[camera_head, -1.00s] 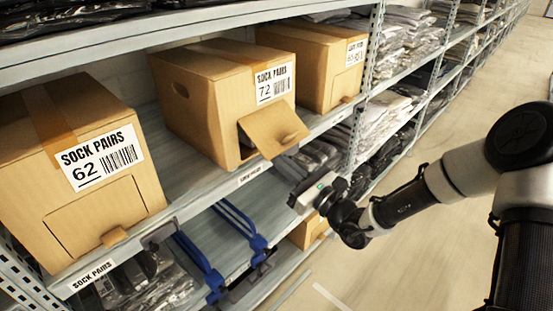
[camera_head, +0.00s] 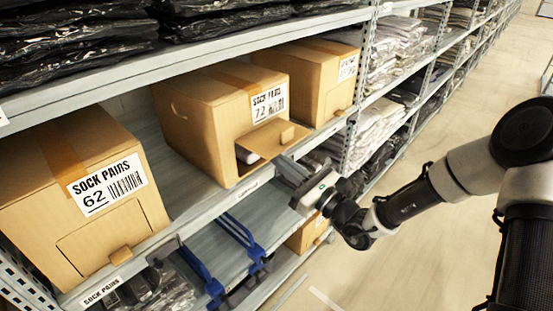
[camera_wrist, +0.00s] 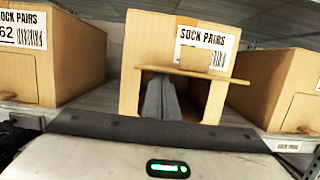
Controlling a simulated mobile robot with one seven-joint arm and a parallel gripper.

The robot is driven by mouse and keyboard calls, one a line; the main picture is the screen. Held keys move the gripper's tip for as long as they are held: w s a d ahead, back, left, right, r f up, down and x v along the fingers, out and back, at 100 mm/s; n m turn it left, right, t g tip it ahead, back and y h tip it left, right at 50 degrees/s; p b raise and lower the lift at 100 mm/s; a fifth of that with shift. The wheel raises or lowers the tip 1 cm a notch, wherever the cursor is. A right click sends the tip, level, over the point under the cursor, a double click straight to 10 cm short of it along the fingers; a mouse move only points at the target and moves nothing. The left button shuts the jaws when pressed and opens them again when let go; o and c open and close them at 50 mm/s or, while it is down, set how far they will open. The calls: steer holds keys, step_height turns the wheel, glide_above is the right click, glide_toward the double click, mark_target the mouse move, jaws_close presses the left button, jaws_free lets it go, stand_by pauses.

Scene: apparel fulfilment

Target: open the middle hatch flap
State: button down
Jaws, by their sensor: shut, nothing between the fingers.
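The middle box (camera_head: 200,125), marked "SOCK PAIRS 72", stands on the shelf. Its front hatch flap (camera_head: 275,138) sticks out roughly level, with a small tab on it. The dark opening lies below the flap, and something pale shows inside. In the wrist view the flap (camera_wrist: 195,72) crosses the box front as a thin edge. My gripper (camera_wrist: 163,82) is shut and empty, its grey fingers pointing at the opening from below the flap. Whether they touch the flap is unclear. In the head view my gripper (camera_head: 287,168) is in front of the box, fingertips hard to make out.
A box marked 62 (camera_head: 75,200) stands to the left, its flap closed. Another box (camera_head: 318,80) stands to the right. The shelf edge (camera_head: 215,208) runs below the boxes. Bagged garments (camera_head: 380,125) fill shelves further right. The aisle floor (camera_head: 440,230) is clear.

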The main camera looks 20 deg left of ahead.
steer(key=shift+d+r+p, duration=0.15)
steer(key=shift+r+p, duration=0.35)
steer(key=shift+r, duration=0.3)
steer(key=shift+s+d+f, duration=0.15)
steer(key=shift+d+f, duration=0.05)
steer(key=shift+f, duration=0.05)
steer(key=v, duration=1)
steer(key=shift+f, duration=0.15)
steer(key=shift+a, duration=0.1)
